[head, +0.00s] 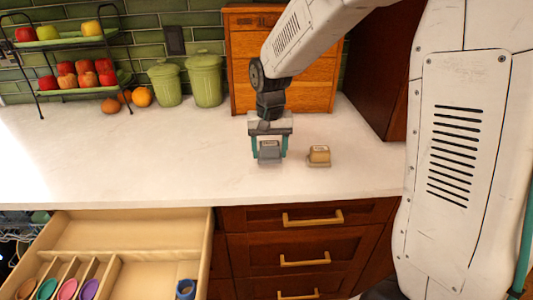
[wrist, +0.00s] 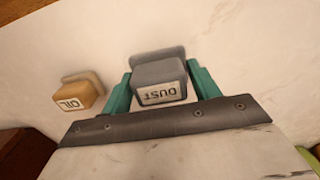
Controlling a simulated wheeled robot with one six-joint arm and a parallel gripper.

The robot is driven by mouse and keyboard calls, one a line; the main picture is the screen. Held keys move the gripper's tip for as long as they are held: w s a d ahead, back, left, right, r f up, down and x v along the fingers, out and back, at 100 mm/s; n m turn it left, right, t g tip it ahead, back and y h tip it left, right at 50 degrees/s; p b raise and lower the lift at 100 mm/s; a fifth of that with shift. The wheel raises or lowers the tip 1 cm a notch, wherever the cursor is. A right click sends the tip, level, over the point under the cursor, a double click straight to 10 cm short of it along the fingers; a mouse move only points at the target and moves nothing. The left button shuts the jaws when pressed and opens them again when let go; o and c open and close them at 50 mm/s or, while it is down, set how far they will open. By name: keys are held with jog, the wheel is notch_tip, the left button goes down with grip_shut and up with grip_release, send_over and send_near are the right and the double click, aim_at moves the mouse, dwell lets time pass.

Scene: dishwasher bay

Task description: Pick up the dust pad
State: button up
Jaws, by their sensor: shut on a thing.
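The grey dust pad (head: 270,151) is between the teal fingers of my gripper (head: 269,146), just above or at the white countertop, to the left of the tan pad. In the wrist view the dust pad (wrist: 160,83) shows its white label reading DUST, upside down. My gripper (wrist: 161,90) has a finger on each side of it and is shut on it. Whether its underside touches the counter I cannot tell.
A tan pad labelled OIL (head: 319,156) stands close to the right on the counter (head: 200,165). Green canisters (head: 205,79), a wooden box (head: 305,85) and a fruit rack (head: 75,42) stand behind. An open drawer (head: 120,235) is below at left.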

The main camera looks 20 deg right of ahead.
jog(key=s+d, duration=0.2)
jog(key=s, duration=0.5)
jog(key=s+d+r, duration=0.1)
jog(key=s+d, duration=0.1)
jog(key=s, duration=0.5)
jog(key=shift+d+r, duration=0.15)
jog(key=shift+d, duration=0.1)
jog(key=o, duration=0.3)
jog(key=shift+c, duration=0.6)
